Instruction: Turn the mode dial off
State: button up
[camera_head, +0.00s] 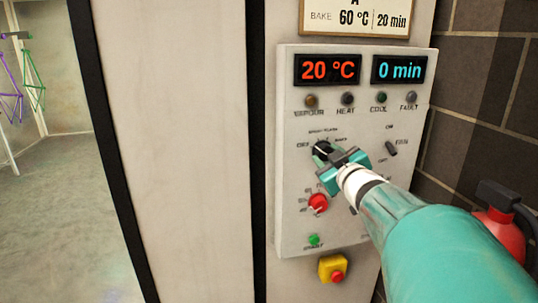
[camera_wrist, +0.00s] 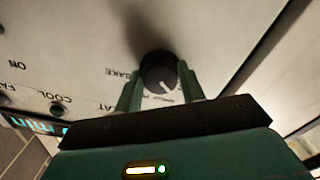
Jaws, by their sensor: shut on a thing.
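The mode dial (camera_head: 321,148) is a small black knob on the light grey control panel (camera_head: 292,200). OFF is printed at its left, BAKE at its right and smaller words above it. My gripper (camera_head: 331,154) is shut on it from the front right and hides part of it. In the wrist view the dial (camera_wrist: 157,66) sits between the two green fingers of my gripper (camera_wrist: 160,78). Its white mark points down and slightly right there, toward a partly hidden label. The OFF label is not visible in that view.
A red knob (camera_head: 317,203), green START button (camera_head: 313,240) and FAN switch (camera_head: 391,149) are near my gripper. A yellow box with a red button (camera_head: 333,269) is below the panel. The displays read 20 °C (camera_head: 328,69) and 0 min (camera_head: 399,70). A red extinguisher (camera_head: 503,232) stands at right.

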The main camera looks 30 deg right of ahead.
jog(key=shift+n, duration=1.5)
jog(key=o, duration=1)
jog(key=shift+c, duration=0.2)
jog(key=shift+s, duration=0.1)
jog(key=v, duration=1.3)
jog(key=shift+s+a, duration=0.15)
jog(key=shift+s, duration=0.15)
jog(key=shift+r, duration=0.1)
